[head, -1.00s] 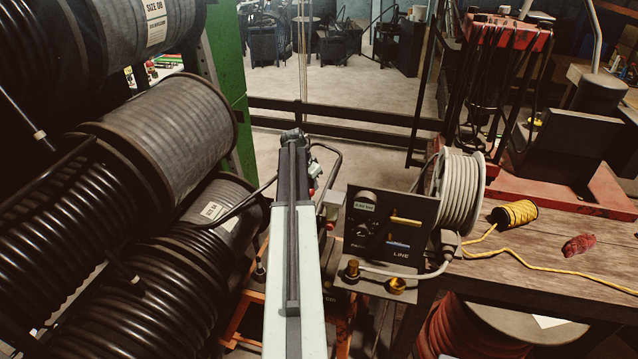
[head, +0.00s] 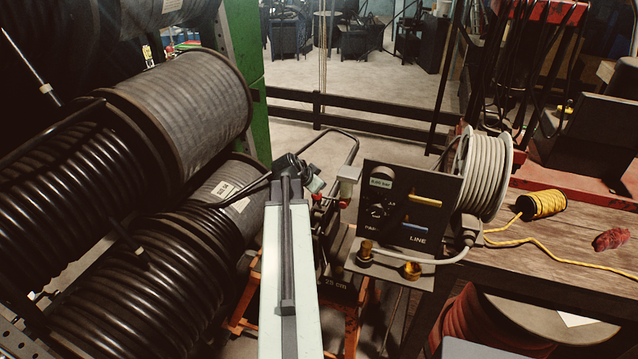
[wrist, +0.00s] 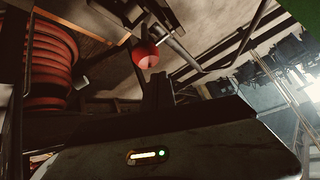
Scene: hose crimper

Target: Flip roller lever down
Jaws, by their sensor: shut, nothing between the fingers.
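In the wrist view a red ball knob (wrist: 146,55) sits on a dark bar, just beyond my gripper (wrist: 158,88). It looks like the lever's end, but I cannot be sure. The dark fingers are shut and empty, and appear just below the knob; contact cannot be told. In the head view my pale arm reaches forward to the left of the control panel (head: 408,205). The fingers are hidden there behind the arm's end. Small red parts (head: 318,196) show just right of the arm's end; the lever itself is not clearly visible.
Large black hose reels (head: 180,115) fill the left side. A grey cable spool (head: 487,175) stands right of the panel. A wooden bench (head: 560,240) holds a yellow cord roll (head: 541,204). A bent dark rail (head: 340,135) rises beyond the arm. A red hose reel (wrist: 55,65) is left in the wrist view.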

